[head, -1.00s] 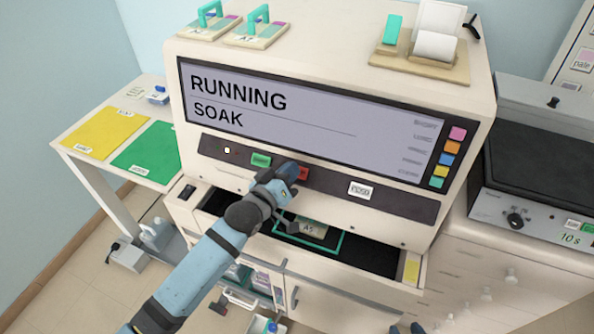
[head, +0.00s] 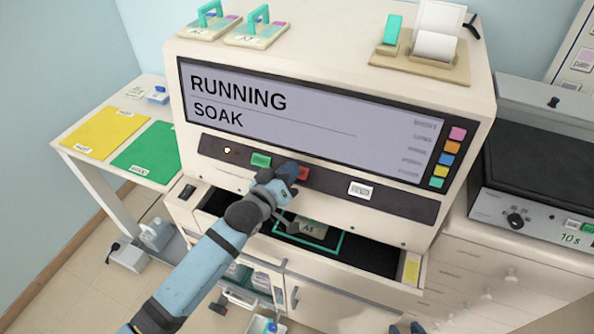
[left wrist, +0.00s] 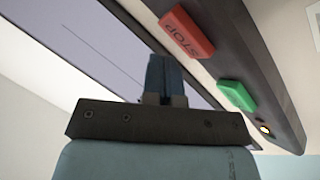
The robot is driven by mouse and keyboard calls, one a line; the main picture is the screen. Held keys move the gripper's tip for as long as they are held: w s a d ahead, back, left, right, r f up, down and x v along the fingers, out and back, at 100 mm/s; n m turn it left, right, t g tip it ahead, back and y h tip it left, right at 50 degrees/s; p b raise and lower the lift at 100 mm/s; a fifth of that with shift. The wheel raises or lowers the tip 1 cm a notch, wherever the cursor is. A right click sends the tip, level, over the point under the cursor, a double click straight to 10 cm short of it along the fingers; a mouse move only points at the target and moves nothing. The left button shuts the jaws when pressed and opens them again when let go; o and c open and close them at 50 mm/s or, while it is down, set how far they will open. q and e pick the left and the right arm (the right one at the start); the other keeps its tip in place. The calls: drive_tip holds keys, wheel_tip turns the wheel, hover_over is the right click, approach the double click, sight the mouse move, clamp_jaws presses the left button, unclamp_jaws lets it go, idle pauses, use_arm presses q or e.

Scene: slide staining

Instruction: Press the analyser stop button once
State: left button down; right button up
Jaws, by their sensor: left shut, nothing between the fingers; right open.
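The analyser (head: 330,75) has a wide display (head: 310,115) reading RUNNING and SOAK. The red stop button (head: 304,173) is on the dark strip below the display, partly hidden behind my left gripper (head: 290,171). In the left wrist view the red STOP button (left wrist: 187,32) is in full sight, close to the shut, empty fingers of my left gripper (left wrist: 166,78). I cannot tell whether they touch it. My right gripper (head: 407,329) barely shows at the bottom edge, its two tips apart.
A green button (head: 261,160) is left of the stop button, and a white labelled button (head: 361,190) is to its right. An open drawer (head: 375,262) with a labelled slide holder (head: 311,228) juts out below. A hotplate-like device (head: 535,205) stands at right.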

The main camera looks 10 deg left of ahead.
use_arm(q)
drive_tip(key=shift+w+f, duration=0.1)
drive_tip(key=shift+w+f, duration=0.2)
drive_tip(key=shift+w+d+f, duration=0.1)
drive_tip(key=shift+w+f, duration=0.1)
drive_tip(key=shift+f, duration=0.05)
idle(0.8)
idle(0.3)
drive_tip(key=shift+s+r+p, duration=0.55)
drive_tip(key=shift+p, duration=0.2)
drive_tip(key=s+r+p, duration=0.2)
drive_tip(key=p, duration=0.1)
drive_tip(key=s+a+r+p, duration=0.1)
drive_tip(key=shift+s+r+p, duration=0.2)
drive_tip(key=shift+r+p, duration=0.05)
drive_tip(key=shift+p, duration=0.1)
